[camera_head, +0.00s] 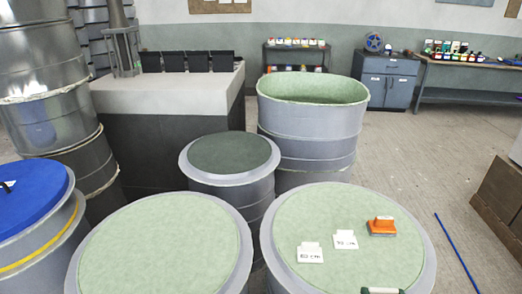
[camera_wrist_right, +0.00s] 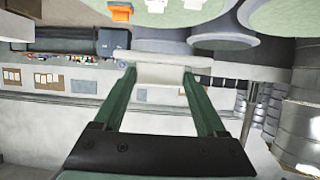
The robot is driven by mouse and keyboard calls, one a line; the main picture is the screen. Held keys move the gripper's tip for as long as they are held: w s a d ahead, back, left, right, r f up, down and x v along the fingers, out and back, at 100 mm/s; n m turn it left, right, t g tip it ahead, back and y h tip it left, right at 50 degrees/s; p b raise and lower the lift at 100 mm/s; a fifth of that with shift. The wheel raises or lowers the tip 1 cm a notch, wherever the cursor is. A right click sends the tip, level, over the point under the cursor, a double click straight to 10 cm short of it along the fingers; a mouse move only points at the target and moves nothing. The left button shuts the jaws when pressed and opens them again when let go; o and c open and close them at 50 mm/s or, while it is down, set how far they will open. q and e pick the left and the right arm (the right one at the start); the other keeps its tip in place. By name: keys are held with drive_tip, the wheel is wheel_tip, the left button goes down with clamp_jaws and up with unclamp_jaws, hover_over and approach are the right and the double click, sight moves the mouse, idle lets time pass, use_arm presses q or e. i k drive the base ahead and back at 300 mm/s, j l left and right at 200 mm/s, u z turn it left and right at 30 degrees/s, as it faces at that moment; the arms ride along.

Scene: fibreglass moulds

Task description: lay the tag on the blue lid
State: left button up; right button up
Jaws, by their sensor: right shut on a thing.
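The blue lid (camera_head: 32,200) tops a drum at the far left of the head view, with a small dark piece on it. My right gripper (camera_head: 382,291) shows only its green fingertips at the bottom edge, over the front of the right green-topped drum. In the right wrist view its fingers (camera_wrist_right: 160,78) are shut on a white tag (camera_wrist_right: 160,57), held across the tips. The held tag's writing cannot be read. Two other white tags (camera_head: 310,253) (camera_head: 345,241) stand on the right drum's top. My left gripper is not in view.
A tall open drum (camera_head: 310,130) stands behind. A blue rod (camera_head: 455,250) is at right.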

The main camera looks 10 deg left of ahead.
sight(35, 188)
drive_tip(key=k+j+u, duration=0.2)
drive_tip(key=k, duration=0.4)
drive_tip(key=i+j+u, duration=0.1)
drive_tip(key=u, duration=1)
drive_tip(key=i+j, duration=0.65)
drive_tip(key=i, duration=0.15)
drive_tip(key=i+j, duration=0.6)
drive_tip(key=i, duration=0.2)
drive_tip(key=i+j, duration=0.65)
drive_tip(key=i, duration=0.15)
